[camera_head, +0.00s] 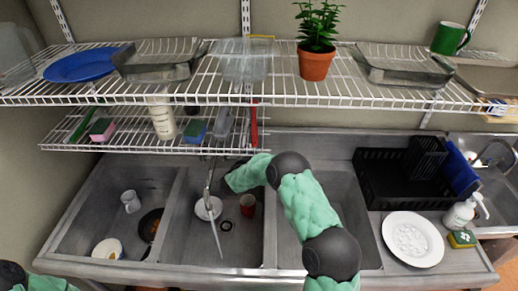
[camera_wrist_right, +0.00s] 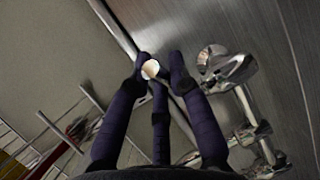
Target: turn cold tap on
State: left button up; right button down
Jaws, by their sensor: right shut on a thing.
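The chrome tap (camera_head: 208,182) stands at the back of the middle sink basin. A thin pale line runs down and forward from it; I cannot tell whether it is spout or water. In the wrist view the chrome tap body (camera_wrist_right: 228,68) is right of my fingers, with more fittings below it. My right gripper (camera_wrist_right: 155,68) is shut on a small pale round thing between its fingertips. I cannot tell if this is the cold tap's handle. In the head view the right arm hides most of this gripper, just right of the tap. My left gripper is out of view.
The middle basin holds a white bowl (camera_head: 208,208) and a red cup (camera_head: 247,205). The left basin holds a white mug (camera_head: 131,201), a pan (camera_head: 151,226) and a bowl (camera_head: 107,248). Wire shelves (camera_head: 200,93) hang above. A black dish rack (camera_head: 390,180) and white plate (camera_head: 412,239) are right.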

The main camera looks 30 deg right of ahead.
jog(key=shift+a+f+m+g+h+p, duration=0.1)
jog(key=shift+a+m+g+h+p, duration=0.2)
jog(key=shift+g, duration=0.2)
jog(key=c, duration=1.1)
grip_release()
jog(key=shift+d+t+b, duration=0.4)
jog(key=shift+t+b, duration=0.1)
jog(key=shift+b, duration=0.15)
jog(key=shift+w+d+n+t+y+b, duration=0.65)
jog(key=shift+n+t+y+b, duration=0.4)
jog(key=shift+n+y+b, duration=0.65)
jog(key=shift+w+d+n+t+y+b, duration=0.45)
jog(key=shift+d+n+t+y+b, duration=0.45)
jog(key=shift+n+y+b, duration=0.8)
jog(key=shift+w+d+n+t+y+b, duration=0.6)
jog(key=shift+n+t+y+b, duration=0.7)
jog(key=shift+y+b, duration=0.65)
